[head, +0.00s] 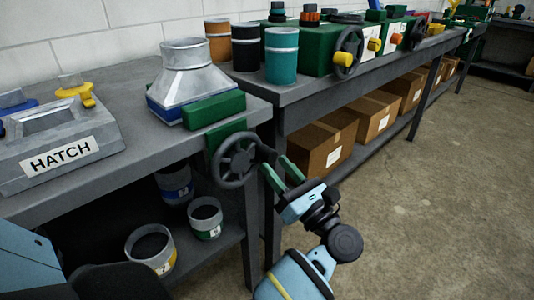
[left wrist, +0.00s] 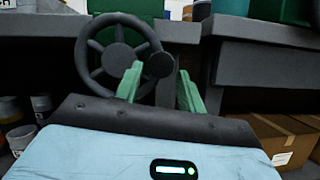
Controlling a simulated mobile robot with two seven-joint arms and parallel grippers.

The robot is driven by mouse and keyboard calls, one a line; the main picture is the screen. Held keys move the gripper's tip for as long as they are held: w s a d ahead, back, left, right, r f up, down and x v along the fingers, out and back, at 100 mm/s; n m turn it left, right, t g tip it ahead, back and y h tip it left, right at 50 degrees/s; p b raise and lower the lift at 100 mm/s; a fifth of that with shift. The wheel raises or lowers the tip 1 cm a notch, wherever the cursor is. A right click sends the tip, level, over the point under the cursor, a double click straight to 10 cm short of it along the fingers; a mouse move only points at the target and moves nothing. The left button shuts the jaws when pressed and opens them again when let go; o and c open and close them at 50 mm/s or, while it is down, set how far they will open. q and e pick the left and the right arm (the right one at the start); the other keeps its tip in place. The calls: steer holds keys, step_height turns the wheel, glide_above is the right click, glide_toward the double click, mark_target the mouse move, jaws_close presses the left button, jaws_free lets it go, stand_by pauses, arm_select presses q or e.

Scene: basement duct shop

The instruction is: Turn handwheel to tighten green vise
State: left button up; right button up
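The green vise (head: 213,110) is at the right end of the near bench, its green jaw beside a grey metal duct piece (head: 190,75) with a blue base. Its dark spoked handwheel (head: 238,160) hangs at the bench front, with a crank knob (head: 267,154) on the right of the rim. The handwheel (left wrist: 117,55) and knob (left wrist: 160,65) also show in the left wrist view. My left gripper (head: 282,172) is open, its green fingers apart and empty, just short of the knob. In the left wrist view the knob appears between the fingertips (left wrist: 158,80). My right gripper is not in view.
A grey block marked HATCH (head: 60,150) sits on the near bench. Several labelled cans, including one on the lower shelf (head: 205,217), are below. Cardboard boxes (head: 320,145) stand under the far bench. The floor at right (head: 430,200) is clear.

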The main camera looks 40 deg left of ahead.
mark_target(272, 161)
arm_select(q)
steer(key=shift+x, duration=2.4)
jaws_close()
